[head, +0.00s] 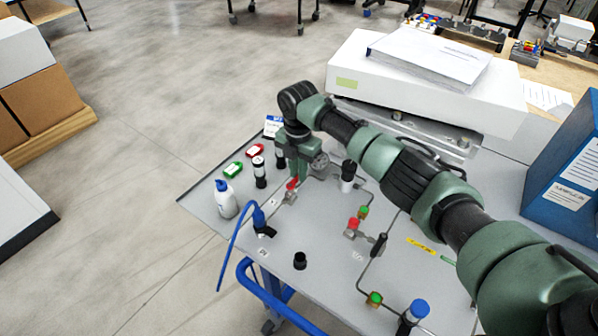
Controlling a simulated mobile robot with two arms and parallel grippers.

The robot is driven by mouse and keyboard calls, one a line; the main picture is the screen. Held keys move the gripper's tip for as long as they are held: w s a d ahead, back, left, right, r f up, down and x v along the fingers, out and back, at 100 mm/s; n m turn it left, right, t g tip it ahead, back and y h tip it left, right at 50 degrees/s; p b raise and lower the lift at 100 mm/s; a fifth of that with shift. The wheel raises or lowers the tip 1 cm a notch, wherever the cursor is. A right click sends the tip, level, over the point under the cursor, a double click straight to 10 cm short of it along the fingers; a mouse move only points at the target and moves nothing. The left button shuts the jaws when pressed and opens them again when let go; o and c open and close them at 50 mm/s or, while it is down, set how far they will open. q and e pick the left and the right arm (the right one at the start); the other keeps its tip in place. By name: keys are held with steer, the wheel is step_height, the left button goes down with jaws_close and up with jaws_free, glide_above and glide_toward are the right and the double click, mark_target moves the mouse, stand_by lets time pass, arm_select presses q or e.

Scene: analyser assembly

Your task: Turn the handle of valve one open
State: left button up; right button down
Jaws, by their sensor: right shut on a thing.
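My right gripper (296,174) reaches down from the right arm over the back left part of the grey table. It is shut on a red valve handle (292,184), which shows just below the fingers. The small metal valve body (290,198) sits under the handle on a thin pipe. The gripper hides part of the handle, so its exact angle is hard to tell. A second valve with a red top (353,224) stands further right on the pipework. The valve labels are too small to read. My left gripper is not in view.
A white bottle with a blue cap (226,203), a blue hose (238,240) and a black-and-white cylinder (259,172) stand left of the gripper. A black-topped cylinder (348,176) stands close on the right. A large white housing (430,85) and blue binder (565,180) are behind.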

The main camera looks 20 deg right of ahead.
steer(key=shift+a, duration=0.1)
steer(key=c, duration=1.4)
jaws_free()
step_height(320, 180, up, 8)
steer(key=b, duration=0.1)
